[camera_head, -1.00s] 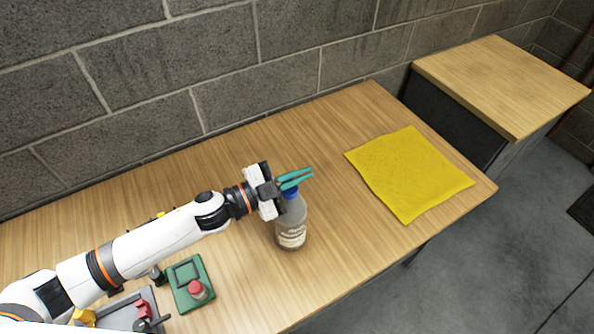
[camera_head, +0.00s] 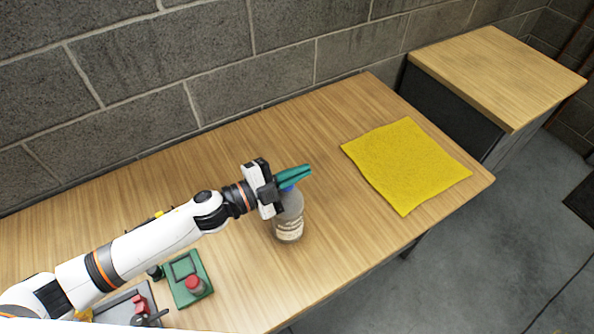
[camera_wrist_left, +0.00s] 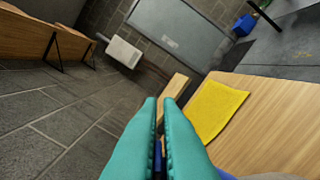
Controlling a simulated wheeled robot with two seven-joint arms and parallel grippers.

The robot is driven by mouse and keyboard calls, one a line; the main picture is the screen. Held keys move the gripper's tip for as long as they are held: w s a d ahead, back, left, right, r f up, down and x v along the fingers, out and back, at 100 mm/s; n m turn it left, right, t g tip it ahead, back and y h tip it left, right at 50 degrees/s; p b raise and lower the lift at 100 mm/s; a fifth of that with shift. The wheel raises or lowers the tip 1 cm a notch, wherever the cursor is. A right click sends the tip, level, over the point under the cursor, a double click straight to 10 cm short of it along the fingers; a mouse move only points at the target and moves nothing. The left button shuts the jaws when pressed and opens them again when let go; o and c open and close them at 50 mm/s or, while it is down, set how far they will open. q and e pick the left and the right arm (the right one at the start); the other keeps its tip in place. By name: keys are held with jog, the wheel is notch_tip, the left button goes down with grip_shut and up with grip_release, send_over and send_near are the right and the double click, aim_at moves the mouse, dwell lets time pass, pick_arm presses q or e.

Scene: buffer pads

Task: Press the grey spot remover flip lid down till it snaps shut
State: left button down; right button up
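The grey spot remover bottle (camera_head: 288,222) stands upright on the wooden table and has a pale label. Its blue top (camera_head: 288,187) is mostly hidden by my left gripper, so I cannot tell whether the flip lid is open or shut. My left gripper (camera_head: 308,171) has teal fingers drawn together, just above the top; I cannot tell whether they touch it. In the left wrist view the fingers (camera_wrist_left: 162,100) lie side by side with a thin gap, and a bit of blue shows low between them. The right gripper is not in view.
A yellow cloth (camera_head: 407,165) lies flat to the right of the bottle. A green tray (camera_head: 186,267) with a red-capped item (camera_head: 195,285) and a grey tray (camera_head: 125,307) sit at the front left. A block wall runs behind the table.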

pick_arm(q)
jog(key=c, duration=1.6)
grip_release()
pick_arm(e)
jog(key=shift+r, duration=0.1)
